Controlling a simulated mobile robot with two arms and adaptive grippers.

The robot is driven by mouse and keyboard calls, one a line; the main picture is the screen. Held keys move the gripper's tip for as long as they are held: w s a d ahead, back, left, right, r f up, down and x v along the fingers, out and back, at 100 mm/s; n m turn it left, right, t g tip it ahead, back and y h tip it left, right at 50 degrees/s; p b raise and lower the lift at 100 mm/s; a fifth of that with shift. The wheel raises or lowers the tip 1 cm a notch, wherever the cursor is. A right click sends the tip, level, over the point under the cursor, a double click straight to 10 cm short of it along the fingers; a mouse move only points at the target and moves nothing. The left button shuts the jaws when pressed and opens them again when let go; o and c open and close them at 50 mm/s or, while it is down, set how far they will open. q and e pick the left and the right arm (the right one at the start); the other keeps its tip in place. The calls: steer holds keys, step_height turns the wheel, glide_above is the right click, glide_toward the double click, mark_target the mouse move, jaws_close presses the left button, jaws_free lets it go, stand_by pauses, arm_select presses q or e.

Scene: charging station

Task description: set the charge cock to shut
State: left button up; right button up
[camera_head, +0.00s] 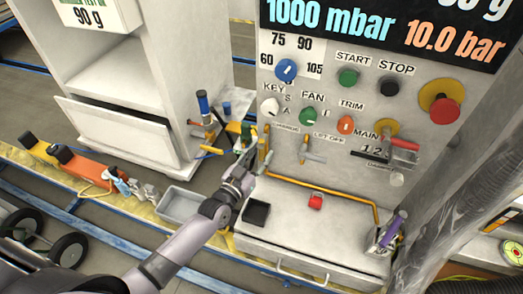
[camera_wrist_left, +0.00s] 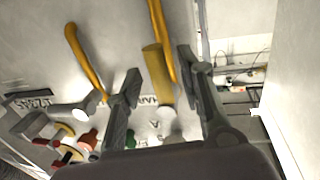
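The charge cock shows as a yellow lever handle (camera_wrist_left: 157,74) on a pale metal stem in the left wrist view, beside a partly hidden label on the grey panel. In the head view its yellow handle (camera_head: 267,140) stands roughly upright at the panel's left edge. My left gripper (camera_head: 247,163) is just left of it. In the wrist view the same gripper (camera_wrist_left: 162,85) is open, with one finger on each side of the handle. Visible gaps separate both fingers from the handle. My right gripper is not in view.
A second lever (camera_head: 309,148) sits right of the cock, above a red button (camera_head: 315,201). Knobs, including a green fan knob (camera_head: 308,116), sit above. A yellow pipe (camera_head: 350,196) runs along the panel's foot. A black tray (camera_head: 256,212) lies on the ledge below.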

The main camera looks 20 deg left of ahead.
arm_select(q)
steer(key=shift+w+d, duration=0.15)
steer(key=shift+w, duration=0.4)
steer(key=shift+c, duration=0.4)
jaws_close()
